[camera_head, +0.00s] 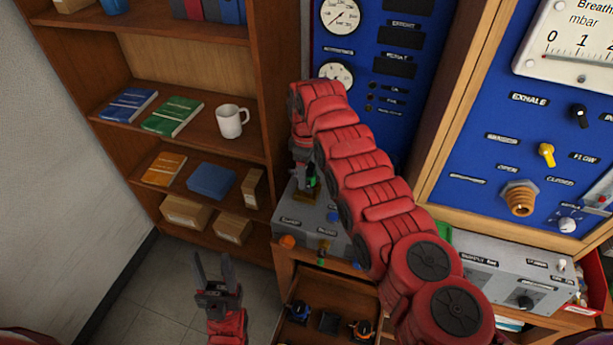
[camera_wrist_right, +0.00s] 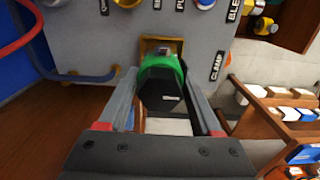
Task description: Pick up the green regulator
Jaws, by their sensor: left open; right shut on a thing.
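The green regulator (camera_wrist_right: 160,70), with a black hexagonal end, sits between the fingers of my right gripper (camera_wrist_right: 163,95) in the right wrist view. The fingers are shut on it. It is right at a brass-coloured clamp fitting (camera_wrist_right: 150,45) on the front of a grey box (camera_wrist_right: 198,52); I cannot tell if it is free of the fitting. In the head view a little green of the regulator (camera_head: 314,180) shows beside my right gripper (camera_head: 304,182), which points down over the box. My left gripper (camera_head: 213,264) is open and empty above the floor, pointing up.
A wooden shelf (camera_head: 200,245) with books, boxes and a mug (camera_head: 229,122) stands at left. Blue gauge panels (camera_head: 430,120) rise behind my right arm.

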